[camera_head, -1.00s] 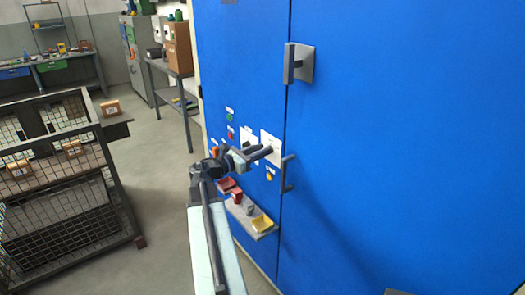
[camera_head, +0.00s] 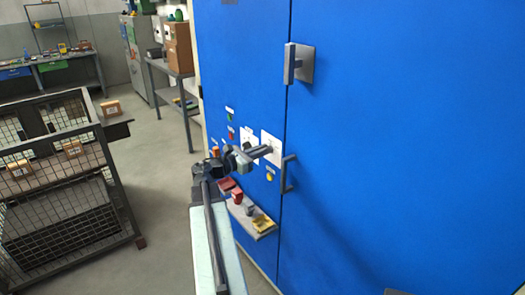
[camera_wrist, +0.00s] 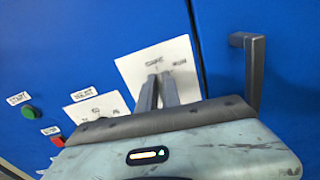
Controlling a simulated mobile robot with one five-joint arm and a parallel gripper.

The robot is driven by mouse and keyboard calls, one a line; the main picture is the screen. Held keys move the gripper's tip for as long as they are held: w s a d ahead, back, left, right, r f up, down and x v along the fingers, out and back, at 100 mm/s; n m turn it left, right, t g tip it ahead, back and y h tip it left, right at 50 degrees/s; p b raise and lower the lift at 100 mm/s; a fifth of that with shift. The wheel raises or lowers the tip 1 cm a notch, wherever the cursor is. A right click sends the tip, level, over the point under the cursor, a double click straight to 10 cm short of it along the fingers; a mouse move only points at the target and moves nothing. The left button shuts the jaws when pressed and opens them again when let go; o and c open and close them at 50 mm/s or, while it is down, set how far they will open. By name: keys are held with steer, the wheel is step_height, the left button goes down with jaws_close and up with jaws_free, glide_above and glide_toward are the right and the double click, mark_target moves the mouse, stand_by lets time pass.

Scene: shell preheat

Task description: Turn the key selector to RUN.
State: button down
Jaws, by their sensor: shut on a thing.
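The key selector sits on a white label plate (camera_wrist: 178,58) on the blue cabinet front, and the plate also shows in the head view (camera_head: 275,141). The plate has one label near its top and another to the right that looks like RUN; the print is blurred. My gripper (camera_wrist: 157,82) reaches to this plate with its fingers close together, shut on the selector's key. The gripper also shows in the head view (camera_head: 268,150). The fingers hide the key, so its pointing direction cannot be told.
A second label plate (camera_wrist: 98,107), a green button (camera_wrist: 30,112) and a red button (camera_wrist: 58,142) are to the left. A dark door handle (camera_wrist: 254,70) stands out close on the right. A small shelf (camera_head: 265,235) with coloured items juts out below.

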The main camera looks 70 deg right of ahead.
steer(key=m, duration=0.7)
steer(key=s+f+m, duration=0.1)
steer(key=m, duration=0.2)
steer(key=shift+a+m+b, duration=0.35)
steer(key=shift+m, duration=0.05)
stand_by(0.4)
steer(key=c, duration=1.5)
jaws_free()
steer(key=shift+c, duration=0.2)
steer(key=shift+r, duration=0.1)
steer(key=v, duration=0.7)
steer(key=shift+a, duration=0.3)
